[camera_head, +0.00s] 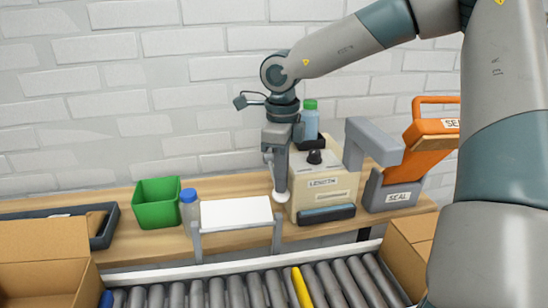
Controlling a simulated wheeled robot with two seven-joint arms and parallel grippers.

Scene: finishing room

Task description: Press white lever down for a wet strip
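The tape dispenser is a beige box (325,185) labelled LENGTH, with a black knob on top and a dark slot at its front. The white lever's round end (281,197) shows at the dispenser's left side. My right gripper (279,185) points straight down, directly above the white end in the picture. Its fingers cover the rest of the lever, and I cannot tell whether they touch it. The fingers are seen nearly edge-on, so their opening is unclear. No wet strip is visible at the slot. My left gripper is out of view.
On the wooden bench (120,190) stand a green bin (157,204), a blue-capped bottle (189,210) and a white plate (236,213). An orange-handled SEAL tool (432,136) sits in a grey holder at right. Cardboard boxes flank the roller conveyor (250,288) in front.

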